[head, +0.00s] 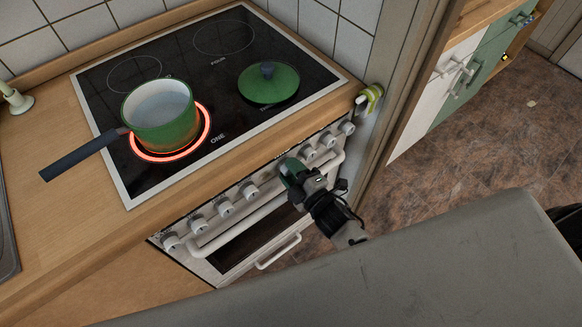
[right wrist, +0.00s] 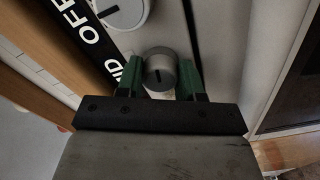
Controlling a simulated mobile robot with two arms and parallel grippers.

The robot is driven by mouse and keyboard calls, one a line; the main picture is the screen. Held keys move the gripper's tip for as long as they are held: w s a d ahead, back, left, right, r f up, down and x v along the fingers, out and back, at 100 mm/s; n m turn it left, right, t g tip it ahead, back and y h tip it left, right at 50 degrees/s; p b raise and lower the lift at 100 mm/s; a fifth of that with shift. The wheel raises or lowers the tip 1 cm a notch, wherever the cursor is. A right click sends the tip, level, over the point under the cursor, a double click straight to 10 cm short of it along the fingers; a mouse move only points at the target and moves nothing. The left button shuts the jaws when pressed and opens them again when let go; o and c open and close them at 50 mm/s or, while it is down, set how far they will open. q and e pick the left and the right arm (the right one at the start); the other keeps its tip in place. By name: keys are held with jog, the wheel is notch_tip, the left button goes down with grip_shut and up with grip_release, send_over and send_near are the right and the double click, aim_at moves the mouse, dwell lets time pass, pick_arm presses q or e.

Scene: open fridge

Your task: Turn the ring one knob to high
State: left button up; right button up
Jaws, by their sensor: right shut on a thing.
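Ring one (head: 203,140), labelled ONE, glows red on the black cooktop (head: 255,135), with a green pot (head: 160,125) on it. A row of pale round knobs (head: 225,206) runs along the stove front. My right gripper (head: 288,170) is at the middle of that row and hides part of it. In the right wrist view, my right gripper (right wrist: 160,75) has its green fingers on either side of a round grey knob (right wrist: 159,70) with a dark mark, and is shut on it. I cannot tell which ring this knob serves. My left gripper is not in view.
A green lid (head: 268,84) lies on another ring. The pot handle (head: 84,156) sticks out over the wooden counter (head: 60,200). The oven handle bar (head: 238,226) runs just below the knobs. Another knob (right wrist: 122,10) and a panel reading OFF (right wrist: 82,22) lie close to the gripper.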

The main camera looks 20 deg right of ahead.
jog(key=shift+f+m+p, duration=0.1)
jog(key=shift+m+p, duration=1.3)
jog(key=shift+m, duration=3.5)
jog(key=o, duration=0.9)
jog(key=shift+o, duration=0.2)
jog(key=shift+s, duration=0.1)
jog(key=b+v, duration=0.1)
jog(key=v, duration=0.9)
jog(key=shift+s, duration=0.3)
jog(key=shift+d, duration=0.15)
